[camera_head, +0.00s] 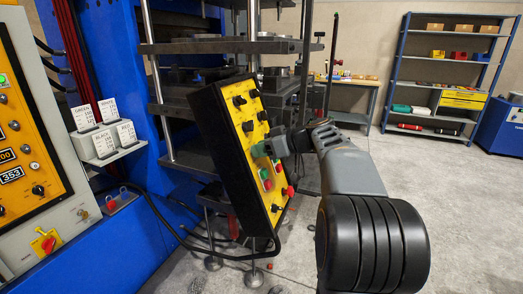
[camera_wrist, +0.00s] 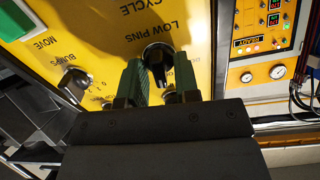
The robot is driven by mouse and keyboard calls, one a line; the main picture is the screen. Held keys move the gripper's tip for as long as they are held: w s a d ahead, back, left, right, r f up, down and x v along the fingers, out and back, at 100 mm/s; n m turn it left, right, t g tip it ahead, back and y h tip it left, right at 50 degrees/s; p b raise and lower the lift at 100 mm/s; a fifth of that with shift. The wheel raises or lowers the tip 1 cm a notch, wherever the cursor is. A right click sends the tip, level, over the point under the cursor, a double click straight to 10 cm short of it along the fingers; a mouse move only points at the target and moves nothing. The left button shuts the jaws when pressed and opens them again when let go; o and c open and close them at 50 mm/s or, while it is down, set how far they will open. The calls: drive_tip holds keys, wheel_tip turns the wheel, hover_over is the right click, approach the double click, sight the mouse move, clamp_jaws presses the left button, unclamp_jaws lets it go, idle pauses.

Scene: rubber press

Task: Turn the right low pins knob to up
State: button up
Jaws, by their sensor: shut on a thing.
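The low pins knob (camera_wrist: 157,54) is a black knob on the yellow panel, beside the upside-down LOW PINS label in the wrist view. My gripper (camera_wrist: 160,72) has its two green fingers on either side of this knob and is shut on it. In the head view my gripper (camera_head: 268,149) is at the middle of the tilted yellow control box (camera_head: 245,100), and its fingers hide the knob there. I cannot read which way the knob points.
A bumps knob (camera_wrist: 75,82) is on the same panel, left in the wrist view, and a green button (camera_wrist: 14,20) is at the corner. A red knob (camera_head: 290,191) sticks out low on the box. The press (camera_head: 225,47) stands behind. Open floor lies to the right.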

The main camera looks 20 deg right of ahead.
drive_tip(key=m, duration=0.4)
drive_tip(key=shift+f, duration=0.1)
drive_tip(key=shift+d+m, duration=0.1)
drive_tip(key=shift+m, duration=1.8)
drive_tip(key=o, duration=0.6)
drive_tip(key=v, duration=1.3)
drive_tip(key=shift+s+d+b, duration=0.1)
drive_tip(key=shift+d+b, duration=0.2)
drive_tip(key=shift+d, duration=0.05)
